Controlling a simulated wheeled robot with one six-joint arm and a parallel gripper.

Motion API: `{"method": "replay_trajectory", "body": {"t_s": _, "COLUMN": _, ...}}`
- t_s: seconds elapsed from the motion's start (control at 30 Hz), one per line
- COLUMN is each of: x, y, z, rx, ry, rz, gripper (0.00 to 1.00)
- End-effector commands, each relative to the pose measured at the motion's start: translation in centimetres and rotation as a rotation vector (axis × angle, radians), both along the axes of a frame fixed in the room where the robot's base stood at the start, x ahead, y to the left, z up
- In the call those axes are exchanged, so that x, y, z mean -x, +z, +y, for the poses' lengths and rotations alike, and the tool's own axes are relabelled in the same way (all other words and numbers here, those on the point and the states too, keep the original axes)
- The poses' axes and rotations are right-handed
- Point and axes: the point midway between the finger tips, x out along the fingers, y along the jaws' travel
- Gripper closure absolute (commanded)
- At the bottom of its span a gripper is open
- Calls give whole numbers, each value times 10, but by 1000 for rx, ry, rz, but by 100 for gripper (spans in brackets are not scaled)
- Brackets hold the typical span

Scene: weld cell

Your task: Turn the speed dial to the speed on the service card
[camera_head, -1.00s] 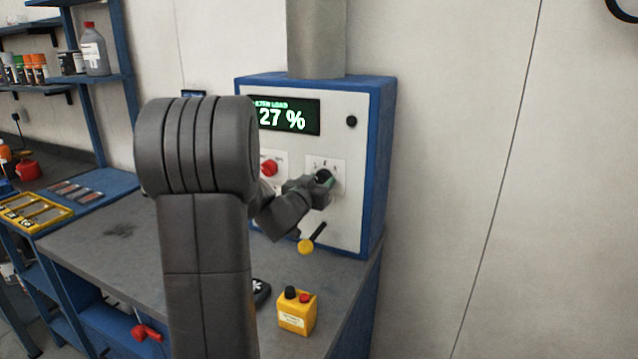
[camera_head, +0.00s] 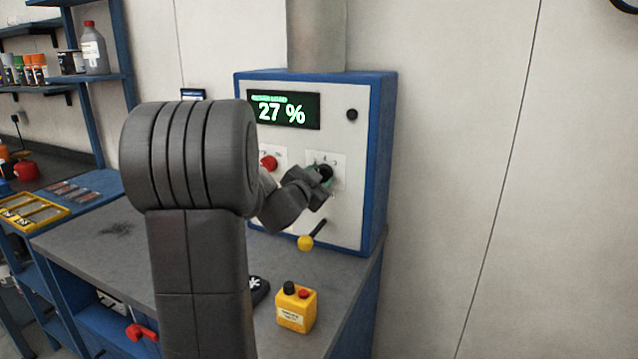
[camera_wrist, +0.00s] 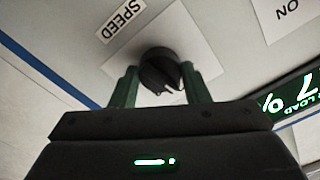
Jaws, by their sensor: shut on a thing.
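The black speed dial (camera_wrist: 160,70) sits on a white plate on the cabinet front, beside a label (camera_wrist: 124,20) reading SPEED in the wrist view. My gripper (camera_wrist: 160,88) is shut on the dial, one green finger on each side of it. In the head view the dial (camera_head: 325,172) is partly hidden by my gripper (camera_head: 318,183). The digits 4 and 5 show above the dial; its pointer setting is hard to tell. The cabinet display (camera_head: 284,111) reads 27 %. I cannot make out a service card.
A red switch (camera_head: 268,163) is left of the dial, and a yellow-knobbed lever (camera_head: 306,242) is below it. My arm hides part of the bench.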

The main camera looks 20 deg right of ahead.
Motion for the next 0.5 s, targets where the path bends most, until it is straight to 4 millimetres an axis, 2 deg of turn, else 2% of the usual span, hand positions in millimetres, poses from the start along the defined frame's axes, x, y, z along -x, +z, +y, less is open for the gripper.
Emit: {"method": "replay_trajectory", "body": {"t_s": 0.5, "x": 0, "y": 0, "z": 0, "rx": -126, "ry": 1, "rz": -146, "gripper": 81}}
